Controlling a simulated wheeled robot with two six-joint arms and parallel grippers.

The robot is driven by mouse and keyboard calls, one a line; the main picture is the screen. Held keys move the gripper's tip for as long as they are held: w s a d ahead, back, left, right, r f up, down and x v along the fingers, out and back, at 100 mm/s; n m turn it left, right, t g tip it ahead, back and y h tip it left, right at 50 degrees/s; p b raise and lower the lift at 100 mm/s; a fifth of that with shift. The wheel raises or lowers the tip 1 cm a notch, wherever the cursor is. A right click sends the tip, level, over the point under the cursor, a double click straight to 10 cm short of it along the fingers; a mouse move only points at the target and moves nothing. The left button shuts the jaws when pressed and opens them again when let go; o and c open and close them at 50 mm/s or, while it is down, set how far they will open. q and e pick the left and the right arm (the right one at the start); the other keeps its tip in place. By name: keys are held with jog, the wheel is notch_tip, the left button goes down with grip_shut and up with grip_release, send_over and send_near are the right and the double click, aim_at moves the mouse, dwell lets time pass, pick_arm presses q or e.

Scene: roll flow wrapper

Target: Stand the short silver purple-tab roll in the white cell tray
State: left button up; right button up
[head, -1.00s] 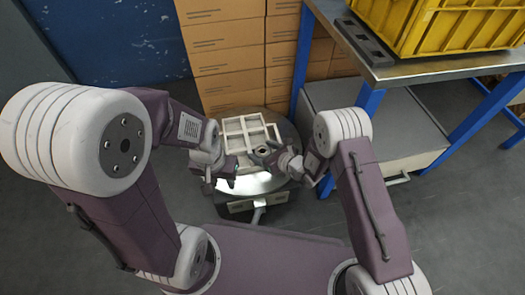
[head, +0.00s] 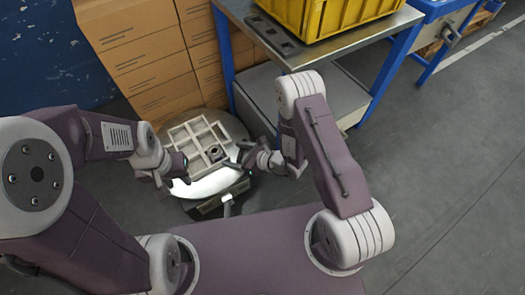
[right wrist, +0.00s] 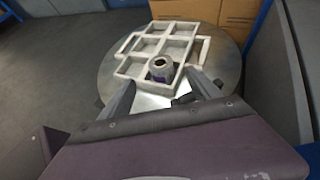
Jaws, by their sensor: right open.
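The white cell tray (head: 172,134) lies on a round metal turntable, and it also shows in the right wrist view (right wrist: 134,77). A short silver roll (right wrist: 160,65) with a purple patch on its side stands upright in a near cell of the tray. It shows small and dark in the head view (head: 215,153). My right gripper (right wrist: 162,92) is open, its fingers apart on the near side of the roll and not closed on it. In the head view my right gripper (head: 238,158) is right of the roll. My left gripper (head: 177,172) is at the tray's left; its opening is unclear.
The round turntable (head: 215,182) has bare metal at its near side. Stacked cardboard boxes (head: 145,60) stand behind it. A blue-legged bench (head: 330,45) with a yellow crate (head: 330,12) stands at the right. Open floor (head: 440,180) lies to the right.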

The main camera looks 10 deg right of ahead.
jog(key=s+a+r+n+g+y, duration=0.1)
jog(key=s+a+r+n+g, duration=0.1)
jog(key=s+r+n+g, duration=0.95)
jog(key=s+d+n+h, duration=0.4)
jog(key=s+d+n, duration=0.3)
jog(key=d, duration=0.2)
jog(key=w+d+r+n+t+h, duration=0.1)
jog(key=w+d+n+t+h, duration=0.1)
jog(key=d, duration=0.4)
jog(key=w+d+r+n+t+h, duration=0.2)
jog(key=d+n+t+h, duration=0.1)
jog(key=d+n+h, duration=0.1)
jog(key=d+n, duration=0.1)
jog(key=d, duration=0.1)
jog(key=shift+w+d, duration=0.3)
jog(key=shift+w, duration=0.1)
